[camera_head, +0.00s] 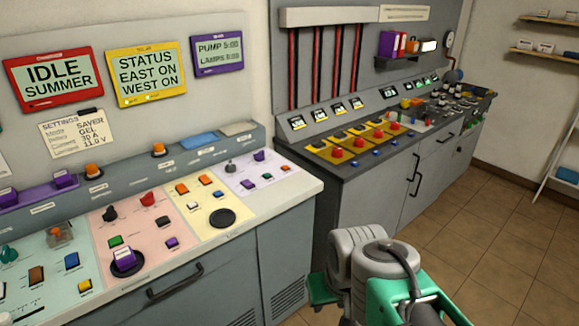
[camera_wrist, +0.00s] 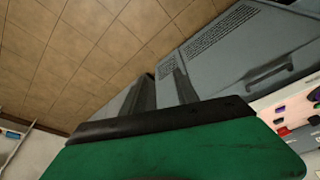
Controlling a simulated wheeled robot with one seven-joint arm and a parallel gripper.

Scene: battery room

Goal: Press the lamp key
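The control desk (camera_head: 185,245) stands at left, with coloured panels of keys and knobs. Its lilac panel (camera_head: 240,190) at the right end holds small purple, green and orange keys and a grey knob. The key labels are too small to read, so I cannot tell which is the lamp key. The purple-framed display (camera_head: 217,54) above reads PUMP 5:00 and what looks like LAMPS 0:00. My gripper shows in the wrist view (camera_wrist: 165,95) beyond its green housing, facing grey cabinet fronts and floor. It is apart from the desk keys; its finger opening is unclear.
A second console (camera_head: 350,175) with yellow panels and red buttons stands to the right. Cabinet handles (camera_head: 175,282) stick out of the desk front. The tiled floor (camera_head: 480,235) at right is clear. A white rack (camera_head: 562,170) stands at the far right.

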